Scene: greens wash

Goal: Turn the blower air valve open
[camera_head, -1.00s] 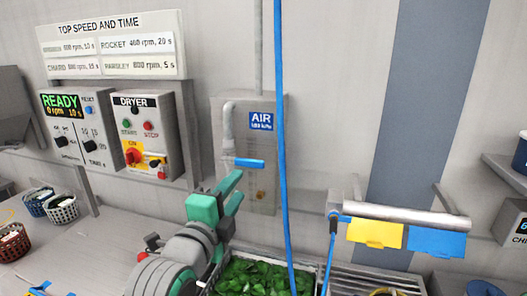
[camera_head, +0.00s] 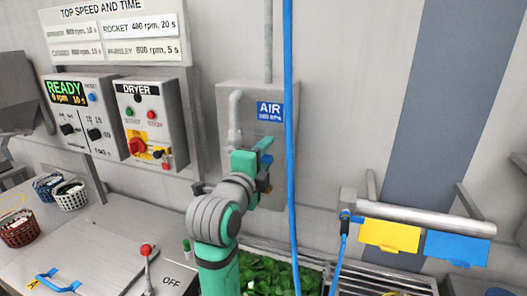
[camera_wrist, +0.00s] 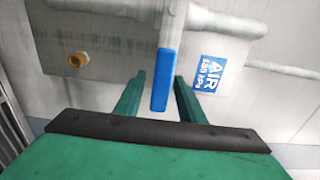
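The blower air valve has a blue lever handle (camera_wrist: 162,80), seen in the wrist view between my two green fingers. Narrow gaps show on both sides of it, and I cannot tell how deep it sits between them. My gripper (camera_wrist: 160,82) is open. The handle lies crosswise to the grey pipe (camera_head: 235,115). The blue AIR sign (camera_head: 270,111) is right of the pipe.
A blue hose (camera_head: 289,110) hangs in front of the panel's right side. The dryer box (camera_head: 145,125) with its knobs is left. Greens (camera_head: 265,275) lie below my arm. A rail (camera_head: 420,212) with yellow and blue tags is right. A brass knob (camera_wrist: 77,60) is near the handle.

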